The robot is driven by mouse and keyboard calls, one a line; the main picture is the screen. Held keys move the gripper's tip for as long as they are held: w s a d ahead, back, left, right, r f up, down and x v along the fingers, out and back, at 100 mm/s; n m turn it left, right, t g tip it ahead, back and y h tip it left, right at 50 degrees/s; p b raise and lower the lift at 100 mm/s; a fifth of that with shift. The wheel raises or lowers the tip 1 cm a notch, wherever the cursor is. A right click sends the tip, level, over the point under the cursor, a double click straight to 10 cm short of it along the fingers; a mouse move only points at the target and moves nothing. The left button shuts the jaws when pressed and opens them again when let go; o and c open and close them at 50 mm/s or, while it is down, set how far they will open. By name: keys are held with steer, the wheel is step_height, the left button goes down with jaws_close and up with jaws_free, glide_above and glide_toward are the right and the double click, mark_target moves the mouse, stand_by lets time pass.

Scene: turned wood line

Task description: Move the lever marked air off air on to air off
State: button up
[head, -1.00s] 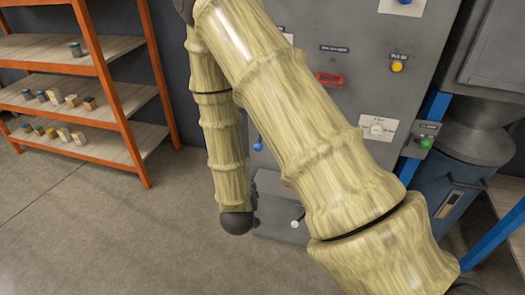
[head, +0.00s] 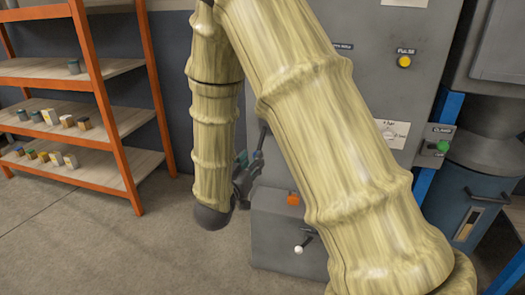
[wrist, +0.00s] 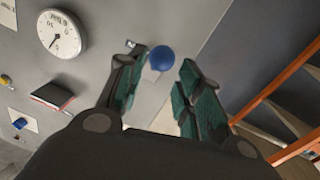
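A lever with a blue ball knob (wrist: 162,58) shows in the wrist view, on the grey cabinet front near its edge. I cannot read any air off or air on marking beside it. My gripper (wrist: 163,72) is open, with green-padded fingers to the left and right of the knob in the picture. The knob shows in the gap near the fingertips; I cannot tell how deep it is between them. In the head view my gripper (head: 248,172) is small and partly hidden beside my arm, at the cabinet's left side, and the blue knob cannot be made out.
A second lever with a white knob (head: 298,249) is on the low grey box (head: 270,225). The cabinet carries a gauge (wrist: 62,33), a red-and-black part (wrist: 52,97) and a yellow button (head: 404,61). Orange shelving (head: 107,110) stands left, with open floor before it.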

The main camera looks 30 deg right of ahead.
mark_target(260, 145)
steer(key=b+x, duration=0.1)
steer(key=x, duration=0.9)
steer(key=shift+f, duration=0.1)
jaws_close()
